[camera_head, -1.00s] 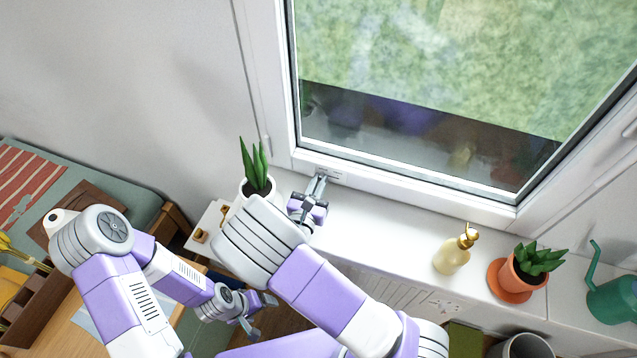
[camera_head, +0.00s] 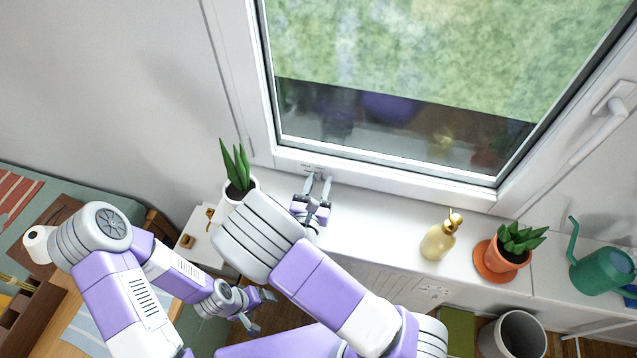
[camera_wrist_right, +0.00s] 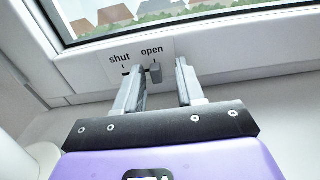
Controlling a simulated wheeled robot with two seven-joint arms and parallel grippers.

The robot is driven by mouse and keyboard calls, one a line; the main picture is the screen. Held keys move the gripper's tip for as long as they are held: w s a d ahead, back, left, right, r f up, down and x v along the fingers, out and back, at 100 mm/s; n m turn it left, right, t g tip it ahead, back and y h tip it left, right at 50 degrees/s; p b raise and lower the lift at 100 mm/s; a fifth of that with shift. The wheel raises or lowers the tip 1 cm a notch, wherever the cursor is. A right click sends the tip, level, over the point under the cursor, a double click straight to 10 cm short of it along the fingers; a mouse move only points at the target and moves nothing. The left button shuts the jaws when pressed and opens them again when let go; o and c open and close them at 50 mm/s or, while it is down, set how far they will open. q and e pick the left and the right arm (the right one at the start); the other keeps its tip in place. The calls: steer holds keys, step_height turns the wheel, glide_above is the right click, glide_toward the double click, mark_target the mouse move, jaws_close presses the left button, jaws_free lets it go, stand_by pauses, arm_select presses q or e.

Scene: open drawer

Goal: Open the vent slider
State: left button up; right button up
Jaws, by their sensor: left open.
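The vent slider sits on the lower window frame, on a pale plate (camera_wrist_right: 112,58) marked "shut" on the left and "open" on the right. Its small grey knob (camera_wrist_right: 155,72) stands under the word "open", and a dark slot shows under "shut". My right gripper (camera_head: 317,178) is at the plate with its fingers apart. In the right wrist view the right gripper (camera_wrist_right: 160,80) has the knob between its fingers, nearer the left one; contact is unclear. My left gripper (camera_head: 262,312) is open and empty, low and away from the window.
A potted plant (camera_head: 238,182) in a white pot stands just left of my right gripper. A soap dispenser (camera_head: 439,240), a terracotta pot (camera_head: 505,260) and a green watering can (camera_head: 603,270) stand further right on the sill (camera_head: 375,215). The sill between is clear.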

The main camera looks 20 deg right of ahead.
steer(key=v, duration=0.7)
steer(key=shift+s+a, duration=0.15)
steer(key=shift+s, duration=0.1)
stand_by(0.4)
